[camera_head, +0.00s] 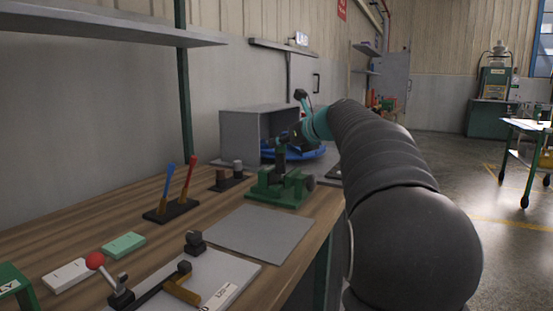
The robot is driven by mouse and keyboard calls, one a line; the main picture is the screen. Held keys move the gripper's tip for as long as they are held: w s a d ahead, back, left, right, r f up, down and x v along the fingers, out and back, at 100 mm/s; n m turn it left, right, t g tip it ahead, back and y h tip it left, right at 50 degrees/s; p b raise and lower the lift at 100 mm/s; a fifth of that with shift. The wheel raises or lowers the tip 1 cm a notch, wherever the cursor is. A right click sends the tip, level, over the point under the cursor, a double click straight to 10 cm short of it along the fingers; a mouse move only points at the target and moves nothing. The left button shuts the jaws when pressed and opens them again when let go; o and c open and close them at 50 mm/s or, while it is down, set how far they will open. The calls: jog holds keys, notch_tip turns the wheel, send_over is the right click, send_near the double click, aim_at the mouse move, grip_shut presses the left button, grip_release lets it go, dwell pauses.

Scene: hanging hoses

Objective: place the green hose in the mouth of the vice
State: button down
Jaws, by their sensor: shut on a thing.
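The green vice (263,188) stands on the wooden workbench, near its right edge, with a dark screw end at its right side. My gripper (282,146) is above the vice, small and dark in this view, at the end of my arm that reaches in from the right. It is shut on a short dark green upright piece (280,160), which looks like the green hose. The hose's lower end is at or just above the vice's mouth; I cannot tell whether it is inside the jaws. The fingertips are hard to make out.
A grey open box (236,136) and a blue round thing (314,153) are behind the vice. A holder with blue and red handled tools (171,211) stands left. A grey plate (260,233) lies in front.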

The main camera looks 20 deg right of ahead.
aim_at(284, 154)
jog(key=shift+f+b, duration=1.95)
jog(key=shift+b, duration=0.25)
jog(key=shift+f, duration=0.15)
jog(key=c, duration=0.9)
grip_release()
jog(key=shift+r, duration=0.2)
jog(key=v, duration=1.2)
